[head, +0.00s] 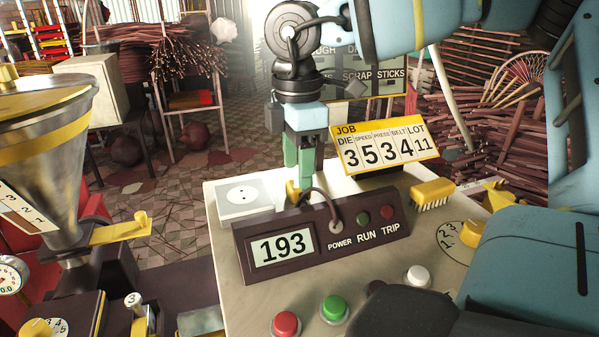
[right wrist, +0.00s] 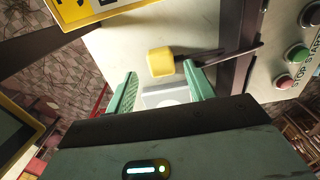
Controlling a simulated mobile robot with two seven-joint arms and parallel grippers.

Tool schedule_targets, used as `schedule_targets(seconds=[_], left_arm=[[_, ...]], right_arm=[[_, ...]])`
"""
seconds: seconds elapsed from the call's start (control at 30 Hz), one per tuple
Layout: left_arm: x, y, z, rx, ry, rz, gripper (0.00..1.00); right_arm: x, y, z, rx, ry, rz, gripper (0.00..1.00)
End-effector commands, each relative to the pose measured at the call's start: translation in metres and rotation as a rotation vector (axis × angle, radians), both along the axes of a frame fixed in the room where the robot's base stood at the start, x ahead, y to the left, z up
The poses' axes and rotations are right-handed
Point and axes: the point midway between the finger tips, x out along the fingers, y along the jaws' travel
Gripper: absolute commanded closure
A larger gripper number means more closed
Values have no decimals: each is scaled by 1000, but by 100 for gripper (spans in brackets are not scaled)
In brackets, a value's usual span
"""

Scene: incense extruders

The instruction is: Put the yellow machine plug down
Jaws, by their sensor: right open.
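The yellow machine plug (head: 292,192) is at the back of the pale console top, beside the white socket box (head: 243,199) and partly hidden behind the dark display box. A dark cord runs from it to that box. My right gripper (head: 303,165) points down just above the plug with its green fingers. In the right wrist view, the plug (right wrist: 160,61) shows just beyond the open fingertips (right wrist: 160,70), with a gap on each side. The socket box (right wrist: 165,97) shows partly between the fingers. Whether the plug rests flat is hard to tell. My left gripper is not in view.
The dark display box (head: 320,235) reading 193 stands in front of the plug. A yellow job sign (head: 385,146) stands behind it on the right, with a yellow brush (head: 432,193) nearby. Buttons (head: 334,308) line the console front. A metal hopper (head: 45,150) stands left.

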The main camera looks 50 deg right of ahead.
Motion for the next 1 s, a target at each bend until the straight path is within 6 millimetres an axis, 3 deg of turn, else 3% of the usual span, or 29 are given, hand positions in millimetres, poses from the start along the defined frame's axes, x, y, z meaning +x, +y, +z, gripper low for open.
schedule_targets(seconds=[0.3,0.5,1.0], left_arm=[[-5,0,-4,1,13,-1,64],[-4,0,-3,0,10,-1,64],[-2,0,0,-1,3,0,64]], right_arm=[[0,0,65,-1,0,-2,46],[0,0,90,-1,2,-1,46],[0,0,98,0,4,0,46]])
